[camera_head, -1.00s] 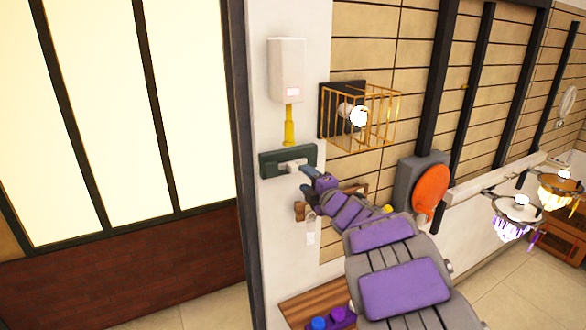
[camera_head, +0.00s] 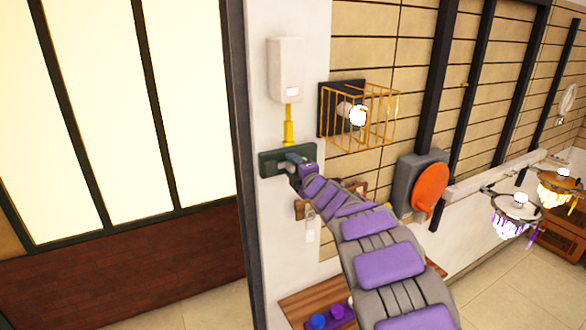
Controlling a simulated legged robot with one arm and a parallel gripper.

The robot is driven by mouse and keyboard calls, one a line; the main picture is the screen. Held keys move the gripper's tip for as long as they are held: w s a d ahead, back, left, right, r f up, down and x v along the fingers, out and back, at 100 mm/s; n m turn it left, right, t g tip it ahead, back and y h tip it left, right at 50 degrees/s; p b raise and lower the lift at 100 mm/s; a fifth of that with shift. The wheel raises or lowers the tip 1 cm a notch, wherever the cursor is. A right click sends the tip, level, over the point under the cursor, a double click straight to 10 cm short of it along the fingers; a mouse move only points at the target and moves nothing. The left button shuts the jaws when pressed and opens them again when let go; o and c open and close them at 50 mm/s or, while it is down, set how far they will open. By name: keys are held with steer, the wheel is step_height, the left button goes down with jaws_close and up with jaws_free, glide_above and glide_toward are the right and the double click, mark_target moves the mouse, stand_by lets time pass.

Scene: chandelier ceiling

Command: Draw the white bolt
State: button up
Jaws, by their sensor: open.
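A dark green plate (camera_head: 268,164) is fixed to the white pillar, below a yellow rod. The white bolt on this plate is mostly hidden behind my gripper now, and I cannot make out its outline. My gripper (camera_head: 292,160) is right in front of the plate's middle and is open. Its fingers are small and dark in the head view. I cannot tell whether they touch the bolt or sit around it. My purple and grey arm reaches up to it from the lower right.
A white box (camera_head: 286,68) with a yellow rod (camera_head: 288,128) is above the plate. A caged lamp (camera_head: 358,115) is to the upper right. A grey box with an orange disc (camera_head: 430,187) stands right of my arm. A wooden shelf (camera_head: 296,304) with coloured knobs is below.

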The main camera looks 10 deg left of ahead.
steer(key=shift+a, duration=0.25)
steer(key=c, duration=0.5)
steer(key=shift+f, duration=0.15)
jaws_close()
steer(key=w+d, duration=0.1)
steer(key=w+d+p, duration=0.1)
steer(key=d, duration=0.1)
steer(key=w+d+p, duration=0.1)
steer(key=shift+d+f, duration=0.1)
steer(key=shift+d, duration=0.2)
steer(key=shift+s, duration=0.1)
